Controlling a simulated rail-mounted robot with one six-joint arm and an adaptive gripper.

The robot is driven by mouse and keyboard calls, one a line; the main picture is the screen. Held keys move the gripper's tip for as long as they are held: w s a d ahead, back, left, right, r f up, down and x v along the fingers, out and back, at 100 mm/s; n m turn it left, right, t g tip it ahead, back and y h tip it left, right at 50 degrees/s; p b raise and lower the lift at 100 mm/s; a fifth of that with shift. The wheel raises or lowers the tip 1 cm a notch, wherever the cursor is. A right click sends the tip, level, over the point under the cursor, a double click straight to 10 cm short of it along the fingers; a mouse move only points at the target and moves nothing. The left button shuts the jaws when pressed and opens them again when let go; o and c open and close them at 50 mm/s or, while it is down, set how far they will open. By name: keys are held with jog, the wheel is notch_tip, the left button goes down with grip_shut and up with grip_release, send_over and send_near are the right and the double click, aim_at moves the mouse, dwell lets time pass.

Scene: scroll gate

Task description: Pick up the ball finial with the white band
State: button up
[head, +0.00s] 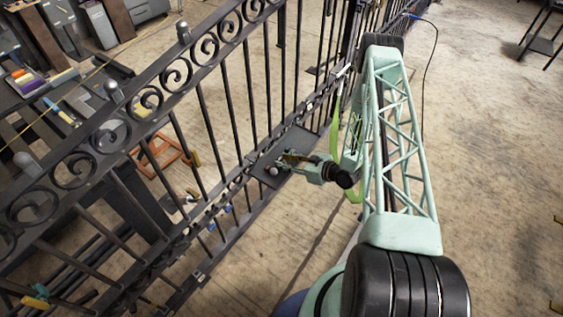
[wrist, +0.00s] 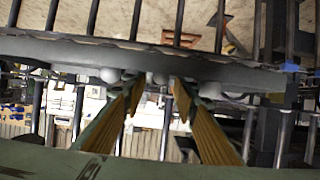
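My gripper (head: 287,161) is over a small dark shelf (head: 262,180) on the gate's near side. In the wrist view its two tan fingers (wrist: 158,82) are spread apart with a gap between the tips. A small pale ball (wrist: 160,78) shows between the fingertips, beyond or level with them; I cannot tell contact. Other pale balls show left (wrist: 109,75) and right (wrist: 232,95) of the fingers. In the head view a light ball (head: 273,170) sits by the fingertips on the shelf. I cannot make out a white band on any ball.

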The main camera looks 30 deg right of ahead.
aim_at(284, 161)
jog(key=c, duration=0.8)
jog(key=shift+r, duration=0.15)
jog(key=shift+r+p, duration=0.4)
jog(key=shift+r, duration=1.15)
jog(key=shift+s+r, duration=0.15)
jog(key=shift+s, duration=0.15)
jog(key=s+a+p, duration=0.1)
jog(key=s+a, duration=0.1)
jog(key=s, duration=0.5)
jog(key=s+a+r+p, duration=0.1)
jog(key=s+a, duration=0.1)
jog(key=s, duration=0.5)
jog(key=shift+s+a+r, duration=0.15)
jog(key=shift+s+a, duration=0.1)
jog(key=shift+s, duration=0.15)
